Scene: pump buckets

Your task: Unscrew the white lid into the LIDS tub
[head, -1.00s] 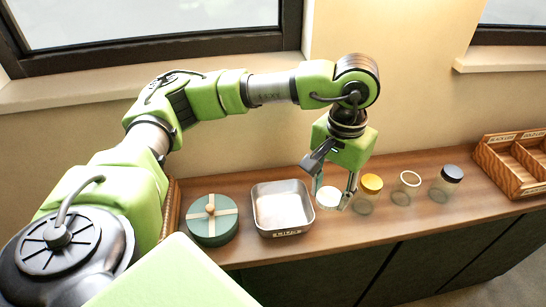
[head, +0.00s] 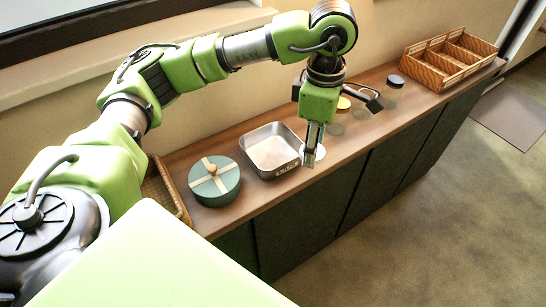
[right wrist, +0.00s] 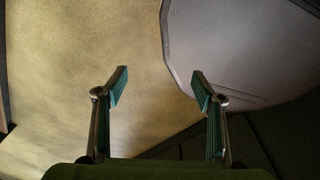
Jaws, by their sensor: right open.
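The white lid (head: 320,154) is partly hidden behind the fingers of my left gripper (head: 312,150), which points straight down at it. The jar under the lid is hard to make out. Whether the fingers press on the lid cannot be told, as they are seen edge-on. The square metal tub (head: 286,170) stands just left of the lid; its front lettering is too small to read. My right gripper (right wrist: 160,80) is open and empty in the right wrist view, away from the counter objects.
A round green box (head: 215,187) with a knob stands left of the tub. A yellow-lidded jar (head: 343,104) and a black-lidded jar (head: 395,82) stand to the right. A wooden divided tray (head: 432,78) is at the far right end of the counter.

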